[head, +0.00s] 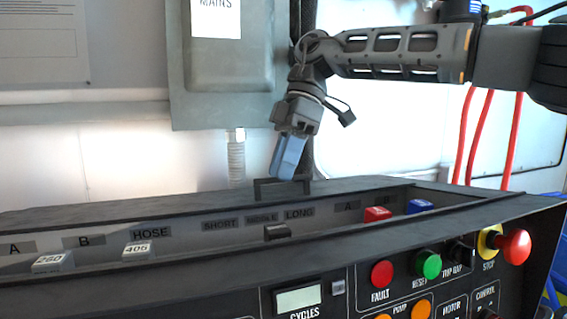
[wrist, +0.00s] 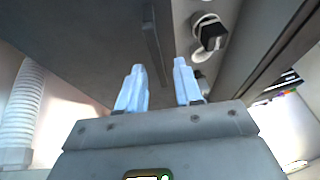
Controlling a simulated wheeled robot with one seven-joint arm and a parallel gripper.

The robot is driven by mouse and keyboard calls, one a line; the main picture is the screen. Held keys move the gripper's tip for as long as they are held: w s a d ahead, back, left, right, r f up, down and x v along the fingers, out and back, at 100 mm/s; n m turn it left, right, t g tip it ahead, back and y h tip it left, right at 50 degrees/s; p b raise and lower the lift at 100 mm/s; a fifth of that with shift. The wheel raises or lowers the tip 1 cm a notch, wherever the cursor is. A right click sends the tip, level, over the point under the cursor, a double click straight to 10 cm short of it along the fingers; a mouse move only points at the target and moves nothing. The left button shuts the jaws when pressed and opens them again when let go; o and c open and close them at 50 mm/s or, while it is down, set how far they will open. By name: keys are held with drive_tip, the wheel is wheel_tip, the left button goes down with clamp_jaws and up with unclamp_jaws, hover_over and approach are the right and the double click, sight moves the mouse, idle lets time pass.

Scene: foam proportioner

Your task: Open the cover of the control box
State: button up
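The control box (head: 225,282) is the dark console across the lower part of the head view. Its top recess shows, with labels and several switches inside. A dark flat piece that appears to be the cover (head: 100,203) lies along the back of the recess, with a black bar handle (head: 282,184) standing on it. I cannot tell how far it is open. My gripper (head: 282,172) points down just above the handle. In the wrist view its two pale blue fingers (wrist: 160,75) are apart, and the handle (wrist: 152,45) shows ahead between their tips, not clearly touched.
A grey MAINS box (head: 228,80) hangs on the wall behind, with a conduit (head: 236,155) below it. Red FAULT (head: 382,274), green RESET (head: 427,264) and red STOP (head: 514,246) buttons sit on the front panel. Red hoses (head: 480,135) hang at the right.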

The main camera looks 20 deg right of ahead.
drive_tip(key=b+v, duration=0.1)
drive_tip(key=v, duration=0.6)
drive_tip(key=shift+r, duration=0.35)
drive_tip(key=shift+d, duration=0.15)
